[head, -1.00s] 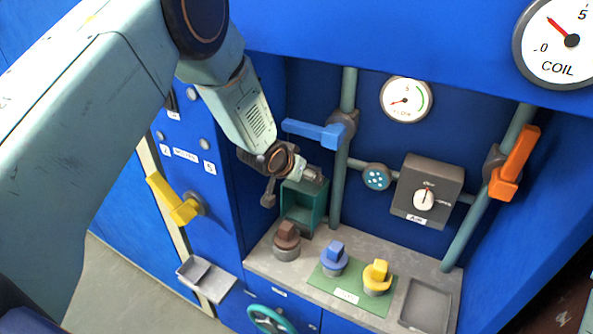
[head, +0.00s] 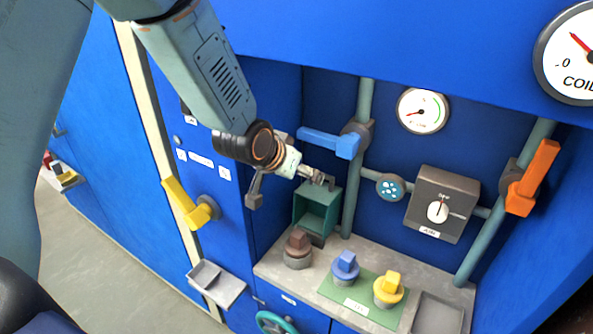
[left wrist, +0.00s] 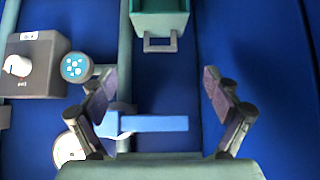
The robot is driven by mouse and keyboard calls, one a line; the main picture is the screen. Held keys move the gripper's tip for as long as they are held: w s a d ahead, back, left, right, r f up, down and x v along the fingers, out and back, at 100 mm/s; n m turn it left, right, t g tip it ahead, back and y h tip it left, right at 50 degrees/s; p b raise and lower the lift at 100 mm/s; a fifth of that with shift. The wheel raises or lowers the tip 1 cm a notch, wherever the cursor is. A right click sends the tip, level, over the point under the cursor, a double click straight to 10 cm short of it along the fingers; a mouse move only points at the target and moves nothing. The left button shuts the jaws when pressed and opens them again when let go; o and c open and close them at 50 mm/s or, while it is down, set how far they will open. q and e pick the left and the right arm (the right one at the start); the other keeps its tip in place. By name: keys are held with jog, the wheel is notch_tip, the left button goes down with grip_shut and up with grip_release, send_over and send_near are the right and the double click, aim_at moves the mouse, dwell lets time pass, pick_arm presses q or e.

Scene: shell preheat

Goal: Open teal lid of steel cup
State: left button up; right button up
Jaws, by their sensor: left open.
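I cannot make out a steel cup with a teal lid. A teal box (head: 317,212) with an open front stands against the back of the blue recess. In the left wrist view the teal box (left wrist: 160,24) is at the top edge, with a grey loop handle (left wrist: 160,46) on it. My left gripper (head: 322,179) is just above the teal box in the head view. In the left wrist view its fingers (left wrist: 158,88) are wide apart with nothing between them, and the loop lies ahead of them. My right gripper is not in view.
A blue lever (head: 328,143) on a pipe is close to the left gripper. Brown (head: 298,250), blue (head: 345,268) and yellow (head: 389,289) knobbed pieces stand on the grey shelf (head: 275,264). A dark knob box (head: 443,205) and orange lever (head: 532,178) are right.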

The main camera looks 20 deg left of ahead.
pick_arm(q)
jog(key=t+b, duration=0.4)
jog(key=b, duration=0.3)
send_near(323, 173)
jog(key=f, duration=0.2)
jog(key=f+t+b, duration=0.1)
jog(key=t+b, duration=0.1)
jog(key=w+f+t+h+b, duration=0.1)
jog(key=f+t+b, duration=0.1)
jog(key=t+b, duration=0.1)
jog(key=shift+w+a+f, duration=0.1)
jog(key=shift+w+a, duration=0.1)
jog(key=w, duration=0.2)
jog(key=w+b, duration=0.1)
jog(key=w, duration=0.1)
jog(key=w+d, duration=0.1)
jog(key=w, duration=0.1)
jog(key=shift+w, duration=0.7)
jog(key=c, duration=1.7)
